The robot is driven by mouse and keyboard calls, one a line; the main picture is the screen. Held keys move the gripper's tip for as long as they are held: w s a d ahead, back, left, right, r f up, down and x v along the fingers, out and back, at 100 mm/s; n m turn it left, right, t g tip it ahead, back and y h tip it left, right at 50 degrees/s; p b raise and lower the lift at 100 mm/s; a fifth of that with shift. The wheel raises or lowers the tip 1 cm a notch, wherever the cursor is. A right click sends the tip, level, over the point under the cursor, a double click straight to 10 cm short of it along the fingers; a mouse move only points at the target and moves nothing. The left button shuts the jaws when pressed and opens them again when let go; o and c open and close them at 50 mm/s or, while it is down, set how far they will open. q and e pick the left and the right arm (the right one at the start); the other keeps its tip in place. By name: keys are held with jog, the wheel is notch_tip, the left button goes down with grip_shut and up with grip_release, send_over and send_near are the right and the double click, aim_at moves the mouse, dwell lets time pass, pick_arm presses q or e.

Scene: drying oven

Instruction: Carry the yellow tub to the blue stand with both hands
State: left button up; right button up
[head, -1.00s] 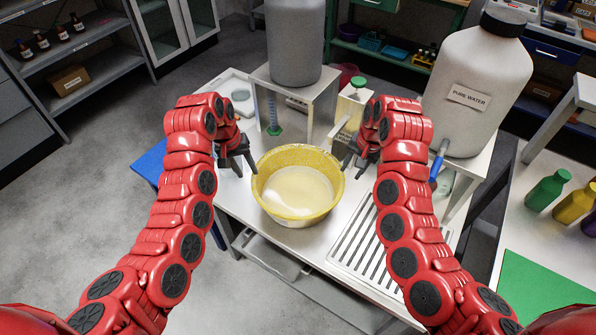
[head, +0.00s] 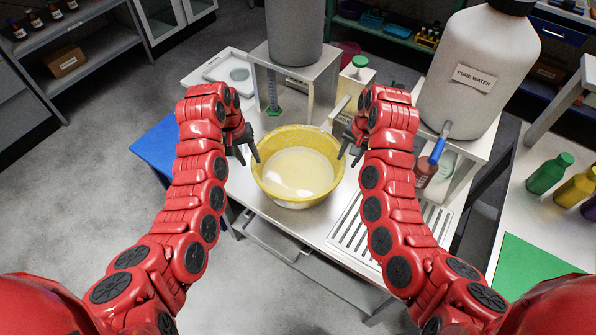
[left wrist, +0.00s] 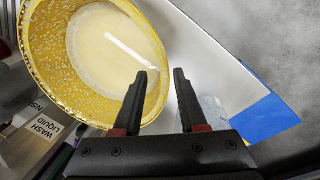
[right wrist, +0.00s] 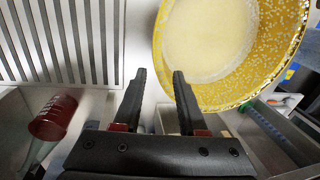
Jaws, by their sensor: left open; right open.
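The yellow tub (head: 264,184) is round and speckled and holds pale liquid. It stands upright on the white table, and also fills part of the left wrist view (left wrist: 42,75) and right wrist view (right wrist: 272,82). My left gripper (head: 249,159) is open at the tub's left rim; in its wrist view one finger overlaps the tub and the other lies outside it. My right gripper (head: 348,160) is open at the right rim, with a similar overlap. Neither is closed on the tub. The blue stand (head: 160,150) is left of the table, partly behind my left arm.
A grey container on a raised stand (head: 322,80) is behind the tub. A bottle with a green cap (head: 358,75) stands beside it. The large pure water jug (head: 470,75) is at the right. A slotted drain tray (head: 350,235) lies right of the tub.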

pick_arm(q)
jog(key=f, duration=0.4)
jog(key=d+f, duration=0.1)
jog(key=f, duration=0.3)
jog(key=d+f, duration=0.1)
jog(key=f, duration=0.3)
jog(key=shift+w+d+f, duration=0.1)
jog(key=shift+d+f, duration=0.05)
jog(key=shift+f, duration=0.1)
pick_arm(e)
jog(key=f, duration=0.4)
jog(key=a+f, duration=0.1)
jog(key=f, duration=0.3)
jog(key=w+a+f, duration=0.1)
jog(key=f, duration=0.3)
jog(key=shift+w+f, duration=0.1)
jog(key=shift+f, duration=0.1)
jog(key=shift+d, duration=0.1)
pick_arm(q)
grip_shut()
pick_arm(e)
grip_shut()
jog(key=shift+d, duration=0.1)
